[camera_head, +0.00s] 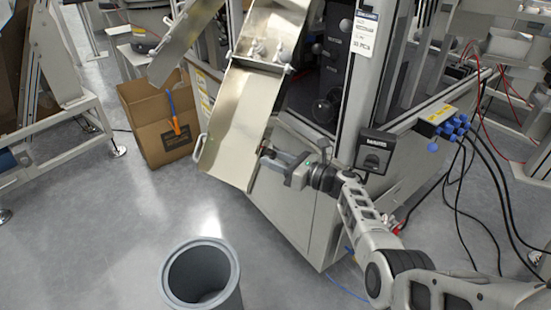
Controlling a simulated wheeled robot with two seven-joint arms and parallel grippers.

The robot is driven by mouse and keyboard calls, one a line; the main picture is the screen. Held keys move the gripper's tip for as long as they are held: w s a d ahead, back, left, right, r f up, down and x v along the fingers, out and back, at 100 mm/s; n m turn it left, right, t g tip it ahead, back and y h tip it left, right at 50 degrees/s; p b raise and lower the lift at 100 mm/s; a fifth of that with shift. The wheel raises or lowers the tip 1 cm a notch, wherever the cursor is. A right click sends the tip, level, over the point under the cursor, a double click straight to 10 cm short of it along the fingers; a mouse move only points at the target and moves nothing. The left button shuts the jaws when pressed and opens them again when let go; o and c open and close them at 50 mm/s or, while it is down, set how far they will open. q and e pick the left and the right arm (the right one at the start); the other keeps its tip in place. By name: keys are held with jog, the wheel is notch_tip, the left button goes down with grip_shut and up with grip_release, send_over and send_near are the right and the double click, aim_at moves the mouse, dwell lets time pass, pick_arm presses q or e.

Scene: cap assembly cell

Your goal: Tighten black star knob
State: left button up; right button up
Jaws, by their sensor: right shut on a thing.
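My right gripper (277,161) reaches in from the right, with its fingers at the right edge of the metal chute (236,120). It is shut on a small dark thing at the chute's edge, which looks like the black star knob (268,153). The fingers hide part of the knob, and its star shape is too small to make out. The chute slopes down towards the front from the machine. My left gripper is not in view.
A grey round bin (200,272) stands on the floor at the front. A cardboard box (158,118) stands left of the chute. The machine cabinet (300,205) is close behind my right arm. Cables (462,190) hang at the right.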

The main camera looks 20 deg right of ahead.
aim_at(264, 146)
jog(key=shift+f, duration=0.1)
jog(key=o, duration=1)
jog(key=shift+r, duration=0.3)
notch_tip(264, 146, up, 3)
jog(key=shift+f+p, duration=0.2)
jog(key=shift+p, duration=0.7)
pick_arm(q)
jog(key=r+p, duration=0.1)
jog(key=p, duration=0.3)
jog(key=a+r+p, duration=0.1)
jog(key=p, duration=0.1)
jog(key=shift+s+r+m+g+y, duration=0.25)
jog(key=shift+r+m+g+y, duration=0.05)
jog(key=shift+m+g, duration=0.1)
pick_arm(e)
jog(key=s+a+r, duration=0.1)
jog(key=s+r, duration=0.2)
jog(key=s, duration=0.1)
jog(key=s+a+r, duration=0.1)
jog(key=s+r, duration=0.2)
jog(key=s, duration=0.2)
jog(key=s+a+r, duration=0.2)
jog(key=s+r, duration=0.2)
jog(key=shift+s, duration=0.25)
